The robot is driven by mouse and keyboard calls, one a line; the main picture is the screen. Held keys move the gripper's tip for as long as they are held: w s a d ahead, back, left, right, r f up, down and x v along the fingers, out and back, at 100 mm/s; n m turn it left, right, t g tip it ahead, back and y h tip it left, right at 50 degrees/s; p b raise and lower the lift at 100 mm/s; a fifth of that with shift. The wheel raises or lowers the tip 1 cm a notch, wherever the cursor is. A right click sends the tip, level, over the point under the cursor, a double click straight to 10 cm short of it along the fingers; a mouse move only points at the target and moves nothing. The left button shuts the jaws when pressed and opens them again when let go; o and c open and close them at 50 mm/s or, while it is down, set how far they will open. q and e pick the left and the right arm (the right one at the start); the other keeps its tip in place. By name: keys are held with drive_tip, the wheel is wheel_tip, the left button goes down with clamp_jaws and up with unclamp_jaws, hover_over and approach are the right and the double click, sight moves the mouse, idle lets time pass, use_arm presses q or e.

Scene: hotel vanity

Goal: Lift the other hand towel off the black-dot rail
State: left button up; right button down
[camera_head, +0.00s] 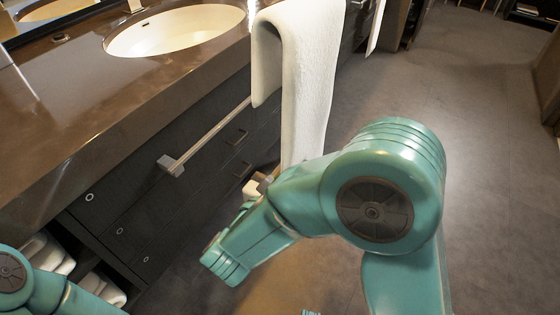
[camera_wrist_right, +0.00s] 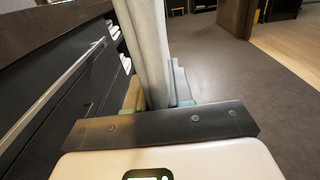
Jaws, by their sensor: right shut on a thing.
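A white hand towel (camera_head: 315,75) hangs folded over in the head view, a short flap on the left and a long one on the right. Its fold is above the line of the metal rail (camera_head: 205,140) on the dark cabinet front. I cannot tell whether they touch; no black dot is visible. My right gripper (camera_head: 258,185) is shut on the towel's lower part, partly hidden by my arm. In the right wrist view the towel (camera_wrist_right: 150,45) rises from between the fingers (camera_wrist_right: 158,95), right of the rail (camera_wrist_right: 62,85). My left gripper is out of view.
The brown counter (camera_head: 95,95) with an oval sink (camera_head: 175,30) lies at the left. Another white towel (camera_head: 376,28) hangs farther along. Rolled towels (camera_head: 48,255) lie in a low shelf. The grey floor (camera_head: 490,110) at the right is clear.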

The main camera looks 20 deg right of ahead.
drive_tip(key=s+d+b, duration=0.2)
drive_tip(key=s+d, duration=0.3)
drive_tip(key=s, duration=0.1)
drive_tip(key=shift+s, duration=0.15)
idle(0.7)
